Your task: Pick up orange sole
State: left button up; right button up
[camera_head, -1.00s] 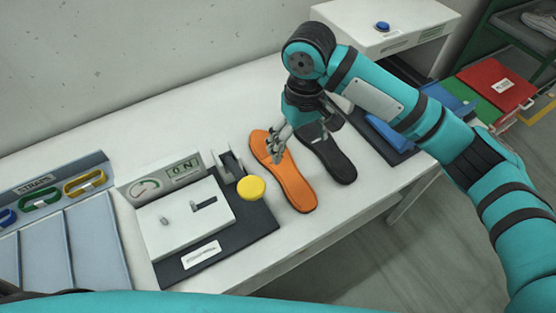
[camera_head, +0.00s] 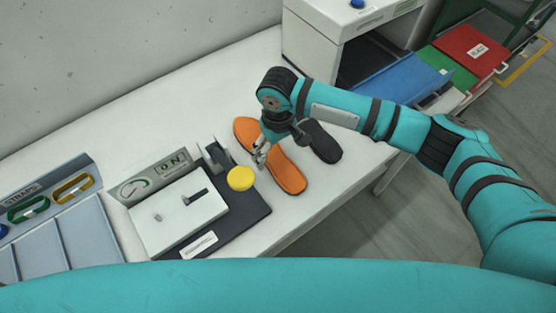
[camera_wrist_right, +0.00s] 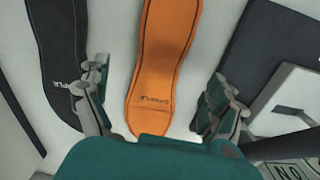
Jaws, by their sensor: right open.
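The orange sole (camera_head: 288,178) lies flat on the white table, to the right of the machine with the yellow button. My right gripper (camera_head: 262,158) is above the sole, and its arm hides part of the sole in the head view. In the right wrist view the orange sole (camera_wrist_right: 164,62) lies between the two spread fingers of my right gripper (camera_wrist_right: 158,112). The gripper is open and empty, with one finger on each side of the sole's near end. My left gripper is not in view.
A black sole (camera_head: 323,143) lies close to the right of the orange one. The machine's dark base (camera_head: 245,215) and yellow button (camera_head: 241,178) stand close on the left. A strap rack (camera_head: 75,235) is at far left. The table's back left is clear.

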aim_at(278, 162)
notch_tip(278, 162, down, 4)
jog(key=shift+s+d+f+p, duration=0.1)
jog(key=shift+f+p, duration=0.15)
jog(key=shift+p, duration=0.5)
jog(key=shift+f, duration=0.25)
jog(key=shift+r, duration=0.1)
jog(key=c, duration=1.5)
